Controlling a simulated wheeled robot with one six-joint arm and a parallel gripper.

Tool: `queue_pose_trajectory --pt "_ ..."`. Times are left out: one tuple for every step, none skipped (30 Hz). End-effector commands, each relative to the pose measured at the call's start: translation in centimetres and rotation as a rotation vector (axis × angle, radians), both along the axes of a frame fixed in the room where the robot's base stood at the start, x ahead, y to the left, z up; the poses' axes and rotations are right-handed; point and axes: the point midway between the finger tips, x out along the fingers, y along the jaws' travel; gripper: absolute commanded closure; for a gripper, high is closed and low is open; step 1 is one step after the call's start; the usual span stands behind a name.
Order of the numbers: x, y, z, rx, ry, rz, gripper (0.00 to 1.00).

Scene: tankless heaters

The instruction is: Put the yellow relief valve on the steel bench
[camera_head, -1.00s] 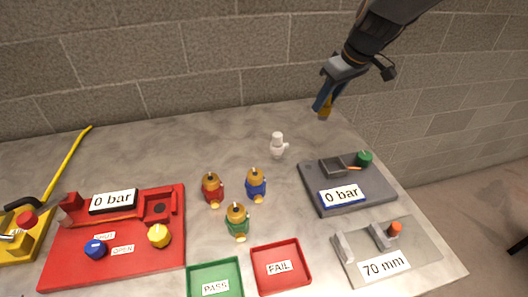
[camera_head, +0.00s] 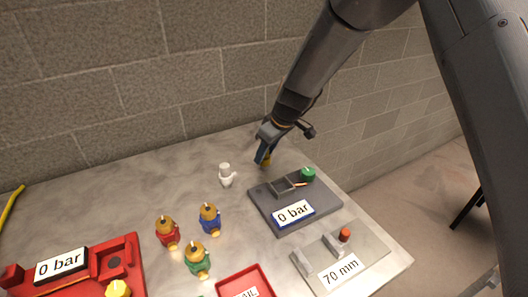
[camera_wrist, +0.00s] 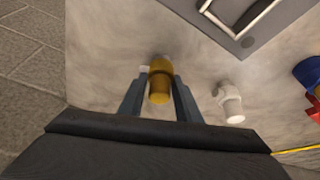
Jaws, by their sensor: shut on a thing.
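The yellow relief valve (camera_wrist: 160,82) is between the two fingers of my gripper (camera_wrist: 160,100) in the wrist view. In the head view my gripper (camera_head: 264,156) is shut on the valve (camera_head: 267,160), which is mostly hidden by the fingers. They are low over the back part of the steel bench (camera_head: 190,180), behind the grey 0 bar fixture. I cannot tell whether the valve touches the bench.
A white valve (camera_head: 226,175) stands left of my gripper. The grey 0 bar fixture (camera_head: 265,203) is just in front, with a 70 mm gauge (camera_head: 375,245) beyond. Red (camera_head: 167,233), blue (camera_head: 210,219) and green (camera_head: 197,261) valves stand front left. A block wall is behind.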

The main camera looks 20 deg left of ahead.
Motion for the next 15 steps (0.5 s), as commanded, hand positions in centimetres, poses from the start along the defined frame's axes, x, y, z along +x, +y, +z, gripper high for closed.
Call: queue_pose_trajectory --pt "0.04 0.00 0.04 0.001 0.000 0.000 0.98" --pt "0.04 0.00 0.04 0.001 0.000 0.000 0.98" --pt "0.05 -0.01 0.00 0.001 0.000 0.000 0.98" --pt "0.06 -0.01 -0.05 0.001 0.000 0.000 0.98" --pt "0.07 -0.01 -0.14 0.001 0.000 0.000 0.98" --pt "0.07 -0.01 -0.25 0.001 0.000 0.000 0.98" --pt "0.08 -0.01 -0.32 0.001 0.000 0.000 0.98" --pt "0.04 -0.04 -0.31 0.000 0.000 0.000 0.66" --pt "0.03 -0.03 -0.27 0.000 0.000 -0.001 0.59" --pt "0.03 -0.03 -0.25 0.000 0.000 0.000 0.54" --pt "0.02 -0.03 -0.25 0.000 0.000 0.000 0.51" --pt "0.02 -0.03 -0.24 0.000 0.000 -0.001 0.51" --pt "0.02 -0.03 -0.24 0.000 0.000 -0.001 0.51" --pt "0.02 -0.03 -0.23 0.000 0.000 -0.001 0.51" --pt "0.02 -0.03 -0.23 0.000 0.000 -0.001 0.51"
